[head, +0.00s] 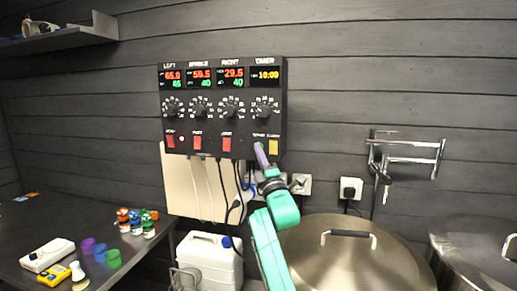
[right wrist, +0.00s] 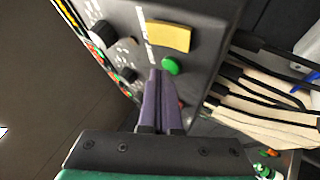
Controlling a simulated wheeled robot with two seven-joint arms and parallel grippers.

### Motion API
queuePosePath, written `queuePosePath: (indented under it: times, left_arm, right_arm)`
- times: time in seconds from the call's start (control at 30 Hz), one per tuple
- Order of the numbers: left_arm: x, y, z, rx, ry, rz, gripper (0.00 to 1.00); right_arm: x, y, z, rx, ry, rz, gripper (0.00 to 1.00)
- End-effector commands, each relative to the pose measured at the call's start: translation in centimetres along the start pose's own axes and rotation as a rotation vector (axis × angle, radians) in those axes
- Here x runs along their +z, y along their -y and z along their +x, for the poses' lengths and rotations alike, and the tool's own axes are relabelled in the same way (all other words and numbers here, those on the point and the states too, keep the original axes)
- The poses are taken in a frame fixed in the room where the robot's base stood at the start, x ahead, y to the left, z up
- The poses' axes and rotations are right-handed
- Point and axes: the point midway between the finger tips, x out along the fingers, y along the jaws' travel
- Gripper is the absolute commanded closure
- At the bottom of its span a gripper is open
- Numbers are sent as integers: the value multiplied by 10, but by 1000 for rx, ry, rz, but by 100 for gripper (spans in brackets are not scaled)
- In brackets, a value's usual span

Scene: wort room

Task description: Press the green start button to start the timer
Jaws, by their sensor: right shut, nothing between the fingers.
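The black control panel (head: 222,107) hangs on the wall, with the timer display (head: 265,75) at its top right reading 10:00. In the right wrist view the round green start button (right wrist: 171,66) sits beside a yellow rectangular button (right wrist: 169,37). My right gripper (head: 261,155) is shut and empty at the panel's lower right; its purple fingers (right wrist: 161,75) have their tips beside the green button. I cannot tell whether they touch the panel. In the head view the fingers hide the green button, and the yellow button (head: 273,146) shows just right of them. My left gripper is out of view.
Three red switches and several dials are on the panel, left of the gripper. Cables hang below it. A white canister (head: 209,262) and a lidded steel kettle (head: 350,255) stand below. A steel counter (head: 25,220) at left holds small bottles and meters.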

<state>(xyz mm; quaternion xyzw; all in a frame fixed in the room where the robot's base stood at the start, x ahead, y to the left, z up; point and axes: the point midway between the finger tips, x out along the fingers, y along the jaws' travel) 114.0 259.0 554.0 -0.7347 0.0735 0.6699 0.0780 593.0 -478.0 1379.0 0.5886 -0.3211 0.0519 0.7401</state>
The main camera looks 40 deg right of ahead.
Motion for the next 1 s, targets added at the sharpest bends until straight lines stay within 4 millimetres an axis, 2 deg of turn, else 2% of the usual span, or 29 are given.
queuePosePath:
  times: [1.0]
  left_arm:
    - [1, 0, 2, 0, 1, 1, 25]
  right_arm:
    - [4, 4, 6, 0, 0, 0, 100]
